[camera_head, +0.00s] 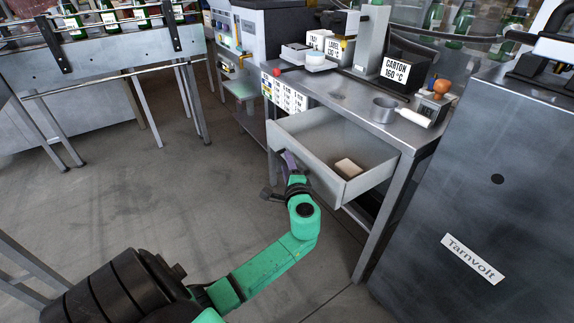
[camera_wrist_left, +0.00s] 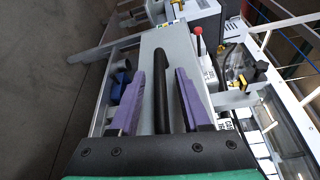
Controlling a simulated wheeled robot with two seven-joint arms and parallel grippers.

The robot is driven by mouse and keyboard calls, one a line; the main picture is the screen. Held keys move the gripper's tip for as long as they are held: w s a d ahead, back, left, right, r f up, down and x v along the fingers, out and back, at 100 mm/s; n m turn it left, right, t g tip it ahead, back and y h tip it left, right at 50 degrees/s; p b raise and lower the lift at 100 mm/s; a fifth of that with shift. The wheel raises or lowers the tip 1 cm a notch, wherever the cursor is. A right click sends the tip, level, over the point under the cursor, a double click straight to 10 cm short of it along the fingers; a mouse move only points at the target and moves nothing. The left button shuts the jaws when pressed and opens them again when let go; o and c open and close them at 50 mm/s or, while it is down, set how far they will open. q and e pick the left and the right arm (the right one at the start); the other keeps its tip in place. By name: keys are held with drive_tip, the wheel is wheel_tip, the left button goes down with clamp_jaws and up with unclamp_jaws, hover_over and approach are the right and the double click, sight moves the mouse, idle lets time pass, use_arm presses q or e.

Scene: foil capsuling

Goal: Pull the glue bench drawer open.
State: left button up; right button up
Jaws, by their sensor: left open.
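The glue bench drawer (camera_head: 325,184) is a light grey tray, pulled well out from under the bench top. A pale block (camera_head: 347,168) lies inside it. In the left wrist view, its front panel (camera_wrist_left: 176,45) carries a long black bar handle (camera_wrist_left: 161,90). My left gripper (camera_head: 287,160) is at the outer side of the drawer front. In the left wrist view its purple fingers (camera_wrist_left: 159,80) are open, one on each side of the handle, with gaps showing between fingers and bar. My right gripper is not in view.
A grey Tarnvolt cabinet (camera_head: 480,180) stands close at the right. A bottle conveyor (camera_head: 110,62) is at the left; the floor between is clear.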

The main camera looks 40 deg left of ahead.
use_arm(q)
drive_tip(key=v, duration=1.4)
drive_tip(key=shift+s+d, duration=0.2)
drive_tip(key=shift+s, duration=0.05)
drive_tip(key=s+d+f+g+h, duration=0.1)
drive_tip(key=s+f+g+h, duration=0.15)
drive_tip(key=f, duration=0.95)
drive_tip(key=s+f+m+g+h, duration=0.1)
drive_tip(key=f+h, duration=0.2)
drive_tip(key=f, duration=0.8)
drive_tip(key=s+d+f+g+h, duration=0.1)
drive_tip(key=s+f+g+h, duration=0.15)
drive_tip(key=f, duration=0.95)
drive_tip(key=s+f+n+g+h, duration=0.2)
drive_tip(key=s+f+n+h, duration=0.15)
drive_tip(key=s+f, duration=0.75)
drive_tip(key=s+f+n+g+h, duration=0.2)
drive_tip(key=s+f+n, duration=0.4)
drive_tip(key=s, duration=0.9)
wheel_tip(320, 180, up, 14)
drive_tip(key=w+p, duration=0.1)
drive_tip(key=p, duration=1.3)
drive_tip(key=shift+m, duration=0.45)
